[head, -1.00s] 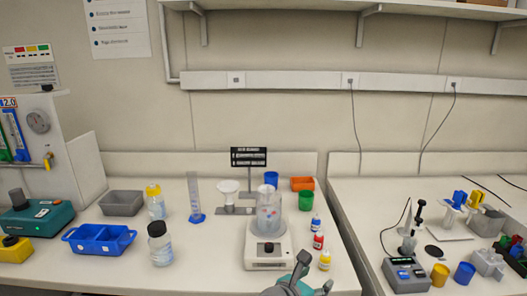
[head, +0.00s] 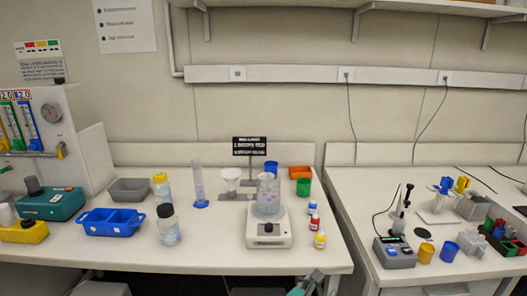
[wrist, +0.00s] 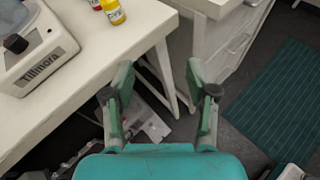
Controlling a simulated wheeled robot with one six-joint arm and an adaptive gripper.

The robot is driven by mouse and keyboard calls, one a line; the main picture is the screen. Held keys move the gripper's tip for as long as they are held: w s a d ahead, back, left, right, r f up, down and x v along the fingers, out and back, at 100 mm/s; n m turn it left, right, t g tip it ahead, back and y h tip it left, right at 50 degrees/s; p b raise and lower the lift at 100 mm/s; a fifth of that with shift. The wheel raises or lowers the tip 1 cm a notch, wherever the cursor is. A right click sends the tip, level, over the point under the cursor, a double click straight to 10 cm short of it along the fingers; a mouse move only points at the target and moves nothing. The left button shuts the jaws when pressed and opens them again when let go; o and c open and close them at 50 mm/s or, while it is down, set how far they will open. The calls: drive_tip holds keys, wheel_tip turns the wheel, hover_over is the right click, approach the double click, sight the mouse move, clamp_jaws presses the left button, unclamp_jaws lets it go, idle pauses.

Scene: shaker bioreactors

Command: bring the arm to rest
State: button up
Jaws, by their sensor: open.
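My gripper (wrist: 160,105) is open and empty in the wrist view, with its two green fingers apart over the floor beyond the bench edge. In the head view, part of my gripper (head: 310,284) shows at the bottom, just in front of the bench's front edge. The nearest things on the bench are a white stirrer (head: 268,232) bearing a clear beaker (head: 268,195), and a yellow-labelled dropper bottle (head: 320,240). My gripper touches none of them.
The white bench (head: 110,238) holds a blue tray (head: 110,221), a grey bin (head: 130,190) and several bottles. A second bench (head: 350,195) stands to the right past a gap. A green mat (wrist: 275,95) lies on the floor. The space around my gripper looks free.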

drive_tip(key=s+d+f+m+t+y, duration=0.1)
drive_tip(key=s+d+f+m+y, duration=0.25)
drive_tip(key=s+f, duration=0.75)
drive_tip(key=s+f+m+t+y, duration=0.1)
drive_tip(key=s+f+m+y, duration=0.2)
drive_tip(key=s+f+m, duration=0.6)
drive_tip(key=s+r+m, duration=0.4)
drive_tip(key=s, duration=0.4)
drive_tip(key=s+d+r+m+t+y, duration=0.1)
drive_tip(key=s+r+m, duration=0.3)
drive_tip(key=s, duration=0.5)
drive_tip(key=s+r+m+t, duration=0.1)
drive_tip(key=s+r+m, duration=0.3)
drive_tip(key=s+m, duration=0.2)
drive_tip(key=s, duration=0.2)
drive_tip(key=shift+s+d+r+y, duration=0.25)
drive_tip(key=shift+s+y, duration=0.05)
drive_tip(key=shift+y, duration=0.05)
drive_tip(key=shift+w, duration=0.1)
drive_tip(key=shift+c, duration=0.3)
